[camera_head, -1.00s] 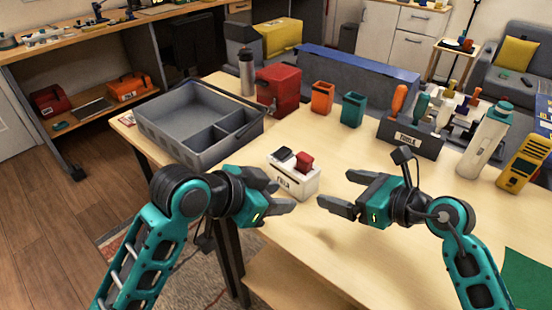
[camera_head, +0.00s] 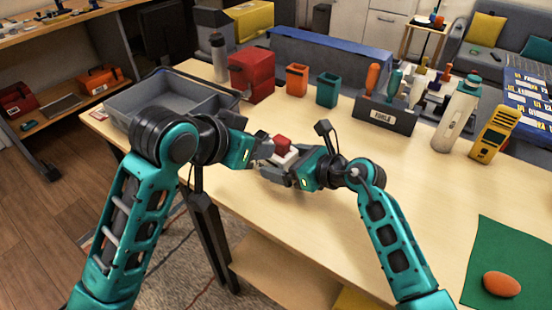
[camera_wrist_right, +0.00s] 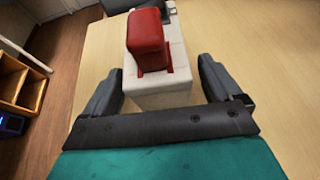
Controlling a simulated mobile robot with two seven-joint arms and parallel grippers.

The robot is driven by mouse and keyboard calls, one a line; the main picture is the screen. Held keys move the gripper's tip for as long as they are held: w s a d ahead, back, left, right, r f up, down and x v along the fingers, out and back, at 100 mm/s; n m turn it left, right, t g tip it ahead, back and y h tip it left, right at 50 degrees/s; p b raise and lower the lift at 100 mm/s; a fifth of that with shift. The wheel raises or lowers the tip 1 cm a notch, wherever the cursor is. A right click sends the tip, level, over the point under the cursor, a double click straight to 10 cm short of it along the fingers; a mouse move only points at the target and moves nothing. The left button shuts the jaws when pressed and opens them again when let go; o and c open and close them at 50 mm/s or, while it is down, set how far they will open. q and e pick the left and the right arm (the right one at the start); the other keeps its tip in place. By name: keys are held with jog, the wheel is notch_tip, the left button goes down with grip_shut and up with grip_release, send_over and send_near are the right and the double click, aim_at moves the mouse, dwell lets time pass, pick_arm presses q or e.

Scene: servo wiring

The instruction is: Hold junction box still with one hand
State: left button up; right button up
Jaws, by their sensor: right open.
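The junction box, a small white box (camera_head: 290,160) with a red block (camera_head: 283,145) on its top, stands on the table between my two grippers in the head view. In the right wrist view the white box (camera_wrist_right: 160,92) and red block (camera_wrist_right: 148,40) lie between the fingers of my right gripper (camera_wrist_right: 158,85), which is open with gaps showing at its sides. In the head view my right gripper (camera_head: 278,168) covers part of the box. My left gripper (camera_head: 266,150) is close to the box's left side; its fingers are partly hidden, so its opening is unclear.
A grey compartment tray (camera_head: 135,97) is behind my left arm. A red box (camera_head: 252,75), an orange cup (camera_head: 297,80), a teal cup (camera_head: 328,90) and a tool holder (camera_head: 385,114) stand behind. The table's right middle is clear.

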jog(key=shift+x, duration=1.4)
jog(key=shift+c, duration=0.4)
